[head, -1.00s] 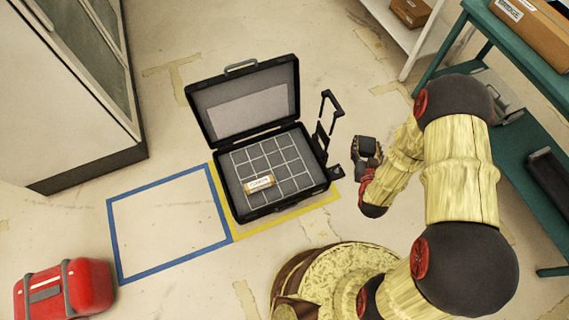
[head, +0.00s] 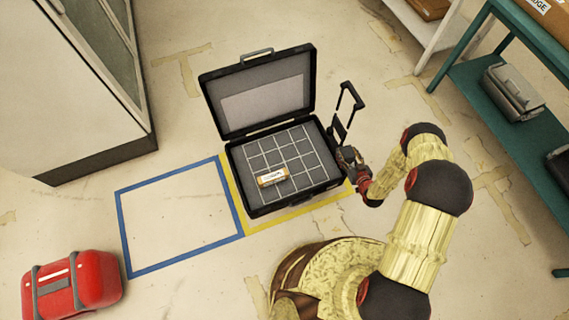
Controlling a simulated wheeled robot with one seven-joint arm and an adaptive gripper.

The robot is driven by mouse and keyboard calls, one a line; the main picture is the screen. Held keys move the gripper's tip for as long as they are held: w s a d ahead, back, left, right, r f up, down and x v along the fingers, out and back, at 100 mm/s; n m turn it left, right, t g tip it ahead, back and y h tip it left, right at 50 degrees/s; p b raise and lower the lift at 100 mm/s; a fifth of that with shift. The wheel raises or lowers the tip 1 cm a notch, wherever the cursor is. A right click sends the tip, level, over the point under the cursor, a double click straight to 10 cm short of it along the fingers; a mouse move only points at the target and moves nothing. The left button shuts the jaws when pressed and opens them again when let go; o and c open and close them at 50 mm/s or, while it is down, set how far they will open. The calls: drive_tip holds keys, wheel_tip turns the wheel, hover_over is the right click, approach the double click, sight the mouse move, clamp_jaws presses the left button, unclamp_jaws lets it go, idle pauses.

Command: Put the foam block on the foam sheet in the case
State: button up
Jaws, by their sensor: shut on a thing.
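The open black case (head: 327,188) lies on the floor with its lid (head: 216,103) raised at the back. The grey foam sheet (head: 310,160) in its base is marked with a light grid. A small orange and white labelled item (head: 272,177) lies on the sheet, left of its middle. My gripper (head: 345,155) is just off the case's right side, by the foot of the upright black handle. It is shut on a small dark thing, which I take for the foam block; the fingers and arm largely hide it.
The black pull handle (head: 349,97) stands up at the case's right side. Blue tape (head: 133,270) frames an empty floor area to the left; yellow tape (head: 300,219) borders the case. A red case (head: 85,283) lies front left. A teal shelf (head: 463,80) stands right.

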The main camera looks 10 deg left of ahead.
drive_tip(key=s+a+f+n+y+b, duration=0.1)
drive_tip(key=s+f+n+y, duration=0.15)
drive_tip(key=f, duration=0.85)
drive_tip(key=shift+m+g+h, duration=0.4)
drive_tip(key=shift+m+h, duration=0.05)
drive_tip(key=w+a+f+b, duration=0.1)
drive_tip(key=a+f+b, duration=0.1)
drive_tip(key=a+f, duration=0.1)
drive_tip(key=w+a+f+b, duration=0.2)
drive_tip(key=a+f, duration=0.1)
drive_tip(key=a, duration=0.2)
drive_tip(key=w+a+f+b, duration=0.2)
drive_tip(key=a+f, duration=0.1)
drive_tip(key=shift+w+a+f, duration=0.15)
drive_tip(key=shift+a+f, duration=0.15)
drive_tip(key=shift+a, duration=0.1)
drive_tip(key=shift+a+f, duration=0.2)
drive_tip(key=shift+f, duration=0.05)
wheel_tip(320, 180, down, 4)
drive_tip(key=shift+w+a+r+b, duration=0.15)
drive_tip(key=shift+r+b, duration=0.1)
drive_tip(key=shift+b, duration=0.8)
drive_tip(key=shift+r, duration=0.1)
drive_tip(key=o, duration=0.8)
